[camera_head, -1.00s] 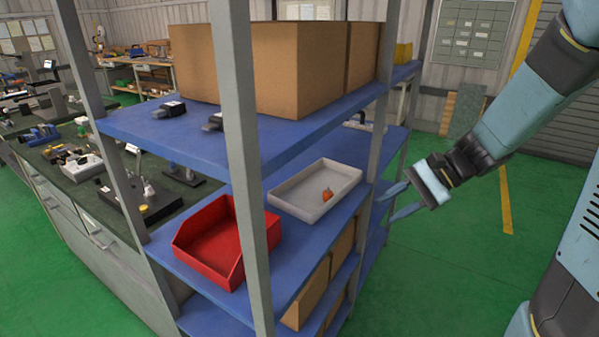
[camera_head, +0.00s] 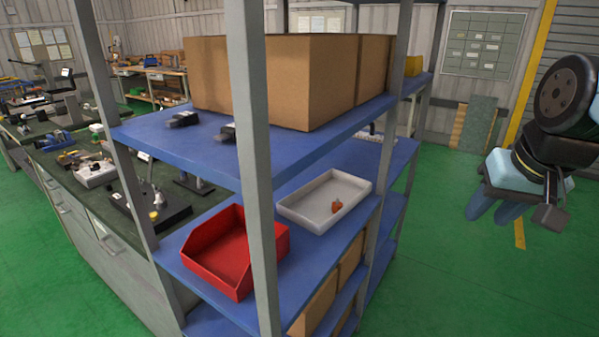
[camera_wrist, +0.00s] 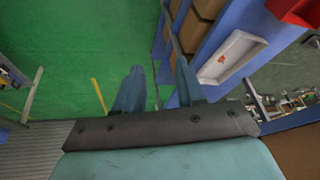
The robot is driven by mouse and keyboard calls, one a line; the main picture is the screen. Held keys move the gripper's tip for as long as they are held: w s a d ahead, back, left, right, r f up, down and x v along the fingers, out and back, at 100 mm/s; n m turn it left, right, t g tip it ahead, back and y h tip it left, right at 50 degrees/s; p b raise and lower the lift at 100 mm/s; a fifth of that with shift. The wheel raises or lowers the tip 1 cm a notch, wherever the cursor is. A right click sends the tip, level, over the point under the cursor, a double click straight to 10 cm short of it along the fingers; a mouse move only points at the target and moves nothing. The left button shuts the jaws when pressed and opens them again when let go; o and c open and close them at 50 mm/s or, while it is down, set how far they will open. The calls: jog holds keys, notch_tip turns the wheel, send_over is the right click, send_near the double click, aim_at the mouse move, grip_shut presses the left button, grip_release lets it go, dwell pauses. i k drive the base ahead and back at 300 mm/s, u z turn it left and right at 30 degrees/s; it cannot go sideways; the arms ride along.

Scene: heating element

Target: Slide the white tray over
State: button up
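The white tray (camera_head: 310,215) lies on the blue middle shelf, right of the red bin, with a small orange-red object (camera_head: 336,206) inside it. The tray also shows in the wrist view (camera_wrist: 238,65), right of my fingers. My gripper (camera_head: 494,208) is out over the green floor, right of the shelf and well apart from the tray. In the wrist view, its two blue fingers (camera_wrist: 158,85) are spread with nothing between them.
A red bin (camera_head: 226,258) stands beside the tray. Grey posts (camera_head: 258,180) frame the shelf unit. Cardboard boxes (camera_head: 310,85) sit on the upper shelf, above and behind the tray. Green floor (camera_head: 440,270) is open right of the shelf.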

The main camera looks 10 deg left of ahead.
aim_at(309, 207)
jog(key=u, duration=0.5)
jog(key=k, duration=1.3)
jog(key=u, duration=0.75)
jog(key=i, duration=1.05)
jog(key=u, duration=0.2)
